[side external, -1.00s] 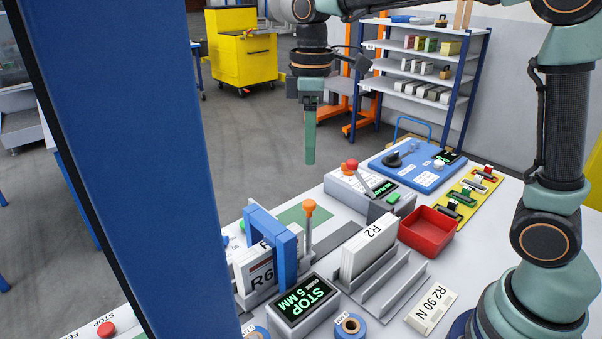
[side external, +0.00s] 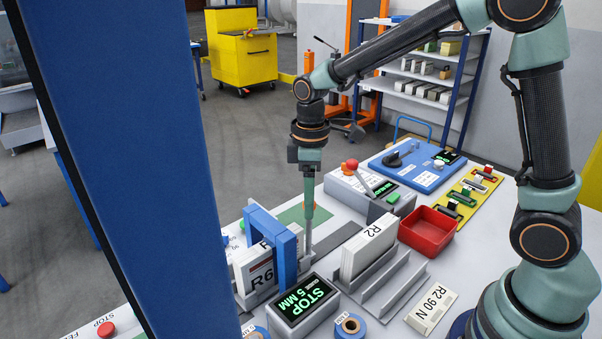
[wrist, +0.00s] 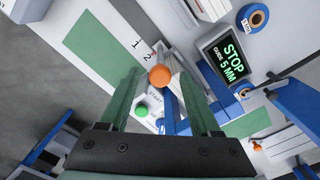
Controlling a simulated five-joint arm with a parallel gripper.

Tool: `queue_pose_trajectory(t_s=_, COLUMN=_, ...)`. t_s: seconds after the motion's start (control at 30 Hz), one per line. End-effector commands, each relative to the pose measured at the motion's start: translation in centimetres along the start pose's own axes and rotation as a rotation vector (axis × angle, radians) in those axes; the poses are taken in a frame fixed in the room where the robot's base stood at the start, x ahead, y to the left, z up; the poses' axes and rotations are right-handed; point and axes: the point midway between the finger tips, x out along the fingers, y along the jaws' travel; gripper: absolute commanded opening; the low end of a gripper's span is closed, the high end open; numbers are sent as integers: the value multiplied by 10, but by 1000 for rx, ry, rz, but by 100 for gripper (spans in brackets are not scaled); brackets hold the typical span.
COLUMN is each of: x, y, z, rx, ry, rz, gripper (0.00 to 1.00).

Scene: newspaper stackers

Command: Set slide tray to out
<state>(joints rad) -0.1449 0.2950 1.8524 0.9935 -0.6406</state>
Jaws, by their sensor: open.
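An orange ball knob (wrist: 160,77) tops a grey lever post, whose lower shaft (side external: 308,243) shows in the side view. My gripper (side external: 308,222) points straight down at the lever and hides most of the knob there. In the wrist view its two green fingers are apart, with the knob between them. I cannot tell whether either finger touches it. A white board with a green pad (wrist: 102,40) and printed numbers lies beside the lever. No part is legibly labelled as the slide tray, and its position cannot be read.
A blue frame (side external: 287,257) stands close left of the lever over white blocks. A display (side external: 303,301) reads STOP, 5 MM. A green button (wrist: 140,110) is near the knob. A grey rack (side external: 385,283), red bin (side external: 427,232) and control box stand to the right.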

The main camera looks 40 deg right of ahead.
Motion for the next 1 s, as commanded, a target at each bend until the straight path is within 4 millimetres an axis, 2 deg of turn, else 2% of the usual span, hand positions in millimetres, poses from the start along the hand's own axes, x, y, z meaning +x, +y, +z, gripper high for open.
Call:
queue_pose_trajectory(t_s=0.17, x=0, y=0, z=0, rx=0, ry=0, rz=0, gripper=64)
queue_pose_trajectory(t_s=0.27, x=0, y=0, z=0, rx=0, ry=0, rz=0, gripper=29)
queue_pose_trajectory(t_s=0.33, x=0, y=0, z=0, rx=0, ry=0, rz=0, gripper=3)
queue_pose_trajectory(t_s=0.37, x=0, y=0, z=0, rx=0, ry=0, rz=0, gripper=0)
queue_pose_trajectory(t_s=1.0, x=0, y=0, z=0, rx=0, ry=0, rz=0, gripper=0)
